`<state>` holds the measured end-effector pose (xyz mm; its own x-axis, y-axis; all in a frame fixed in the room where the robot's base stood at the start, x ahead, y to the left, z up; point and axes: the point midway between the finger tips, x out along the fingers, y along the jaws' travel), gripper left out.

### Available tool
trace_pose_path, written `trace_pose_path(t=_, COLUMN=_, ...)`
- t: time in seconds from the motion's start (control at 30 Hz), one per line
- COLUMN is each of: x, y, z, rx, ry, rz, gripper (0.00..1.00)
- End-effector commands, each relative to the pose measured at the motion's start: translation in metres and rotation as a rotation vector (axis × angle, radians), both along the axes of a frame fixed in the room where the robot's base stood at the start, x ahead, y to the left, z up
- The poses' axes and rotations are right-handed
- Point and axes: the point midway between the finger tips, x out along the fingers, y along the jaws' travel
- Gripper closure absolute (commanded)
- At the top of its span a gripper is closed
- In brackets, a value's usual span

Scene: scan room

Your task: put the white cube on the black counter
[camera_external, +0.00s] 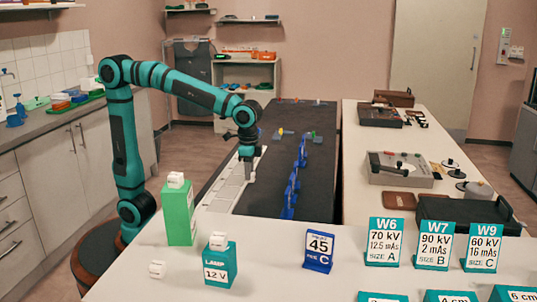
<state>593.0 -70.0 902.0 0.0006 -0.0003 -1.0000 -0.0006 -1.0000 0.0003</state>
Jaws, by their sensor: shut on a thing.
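My gripper (248,172) points down over the left part of the long black counter (262,202), beside a white segmented strip. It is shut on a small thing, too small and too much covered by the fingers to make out. I cannot tell whether that thing touches the surface. One white cube (176,180) sits on a tall green box. Another white cube (218,241) sits on a teal box marked 12 V. A third white block (157,270) lies on the white front table.
The white strip (229,186) runs along the counter's left side. A row of blue pieces (291,188) runs down its middle. The white front table (270,270) holds a blue 45 sign (319,251) and several teal number cards.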

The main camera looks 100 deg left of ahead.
Motion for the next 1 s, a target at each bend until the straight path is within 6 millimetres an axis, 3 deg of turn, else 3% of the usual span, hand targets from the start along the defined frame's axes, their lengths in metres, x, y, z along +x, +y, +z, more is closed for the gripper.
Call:
trace_pose_path(t=0.53, x=0.000, y=0.000, z=-0.054, rx=0.000, ry=0.001, rz=0.000, gripper=0.95)
trace_pose_path(t=0.97, x=0.000, y=0.000, z=-0.061, rx=0.000, ry=0.000, rz=0.000, gripper=0.95)
trace_pose_path(t=1.0, x=0.000, y=0.000, z=-0.060, rx=0.000, ry=0.000, rz=0.000, gripper=0.68)
